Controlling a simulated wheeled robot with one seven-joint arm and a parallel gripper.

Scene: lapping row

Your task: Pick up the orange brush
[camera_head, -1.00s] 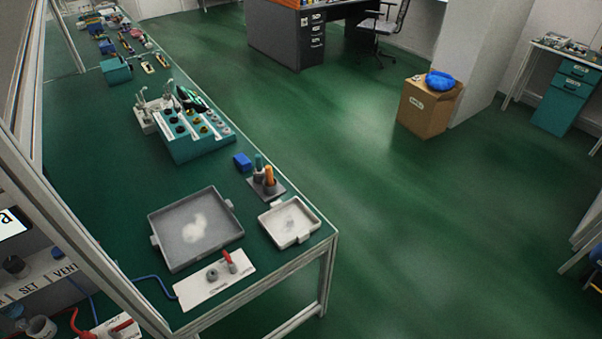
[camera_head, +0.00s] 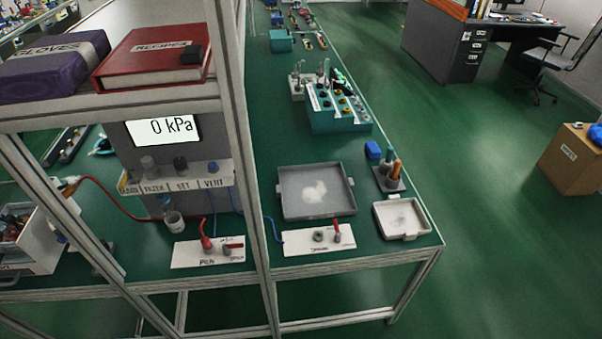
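The orange brush (camera_head: 396,172) stands upright in a small grey holder (camera_head: 391,187) on the green bench, near its right edge. A teal brush (camera_head: 389,156) stands beside it in the same holder, a little farther back. The lower ends of both are hidden in the holder. My gripper is not in view.
A grey tray (camera_head: 346,208) with pale powder lies left of the holder, and a smaller light tray (camera_head: 380,226) in front. A blue block (camera_head: 373,150) sits behind. A frame post (camera_head: 262,245) and a shelf (camera_head: 110,112) stand at left. Green floor (camera_head: 480,190) is open at right.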

